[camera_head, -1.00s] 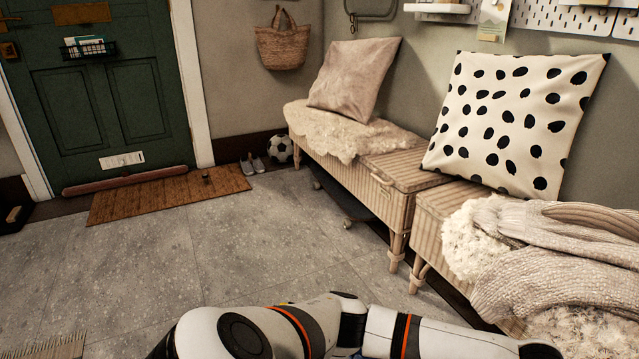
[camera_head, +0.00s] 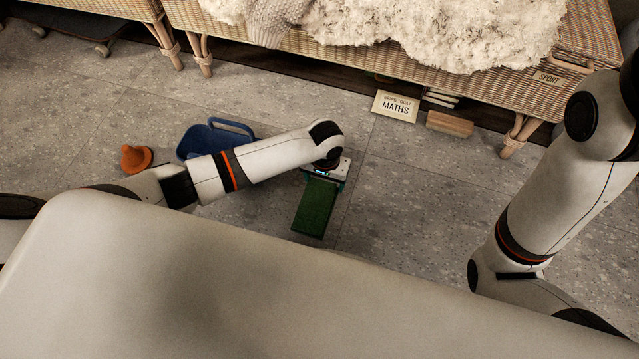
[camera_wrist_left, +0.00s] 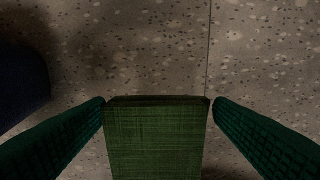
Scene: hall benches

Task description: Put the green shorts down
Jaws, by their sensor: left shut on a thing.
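The green shorts (camera_head: 315,207) are a flat, folded dark green oblong in the head view, under my left gripper (camera_head: 325,178). In the left wrist view the shorts (camera_wrist_left: 155,140) fill the space between the two dark green fingers of the left gripper (camera_wrist_left: 160,101), which is shut on them. They are over the grey speckled floor (camera_head: 400,215); I cannot tell whether they touch it. My right arm shows at the right of the head view, but its gripper is out of view.
A wicker bench (camera_head: 480,88) with cream fleece runs along the top. Floor right of the shorts is clear.

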